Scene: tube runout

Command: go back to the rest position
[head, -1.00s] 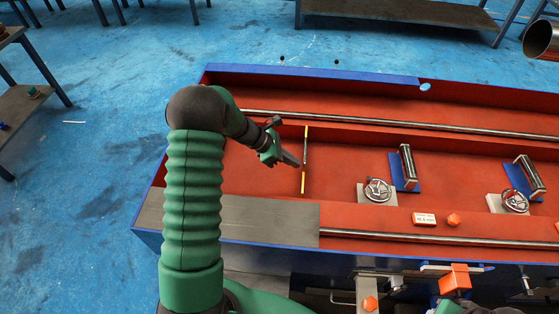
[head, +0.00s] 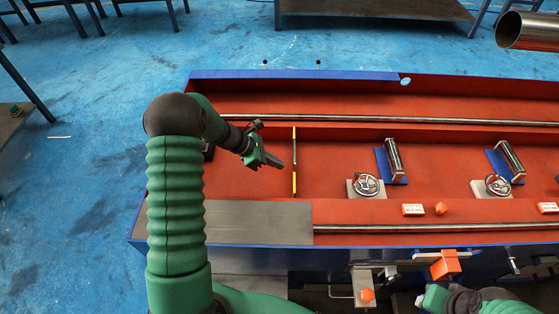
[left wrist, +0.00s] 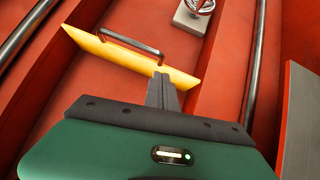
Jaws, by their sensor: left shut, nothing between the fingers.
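My left gripper (head: 277,164) is shut and empty, with its fingertips pointing right over the red trough. In the left wrist view its closed fingers (left wrist: 161,88) overlap a yellow plate (left wrist: 120,47) that carries a grey bar handle (left wrist: 130,42). In the head view this plate (head: 294,182) shows almost edge-on, as a thin yellow and dark strip just right of the fingertips; a small gap seems to lie between them. Part of my right arm shows at the bottom right; its fingertips cannot be made out.
The red trough (head: 240,180) has blue outer walls and long metal rails (head: 450,227). Handwheels (head: 367,185) and rollers on blue brackets (head: 394,160) stand to the right. A grey plate (head: 255,222) covers the near left corner. A metal tube (head: 530,30) shows at the upper right.

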